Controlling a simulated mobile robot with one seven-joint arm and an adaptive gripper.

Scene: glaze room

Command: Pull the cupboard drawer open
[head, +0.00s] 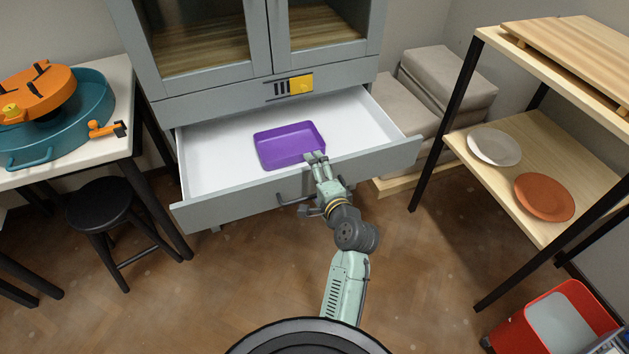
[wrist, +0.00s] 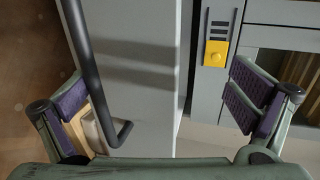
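The grey cupboard drawer (head: 240,203) stands pulled well out of the cupboard (head: 230,98), and its white inside shows. The bar handle (head: 292,198) is on its front, partly hidden by my gripper in the head view. My gripper (head: 317,158) is at the drawer front, right of the handle's middle, with its fingertips around the top edge's height. In the wrist view my gripper (wrist: 160,92) is open, its purple-padded fingers wide apart. The dark handle (wrist: 88,70) runs down near the left finger. The drawer front (wrist: 140,60) lies between the fingers. I see nothing gripped.
A purple tray (head: 290,146) lies in the drawer. A black stool (head: 103,207) and a table (head: 120,100) stand left. A wooden shelf (head: 470,155) with plates stands right, near grey cushions (head: 448,80). A red bin (head: 520,325) is front right. Floor before the drawer is clear.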

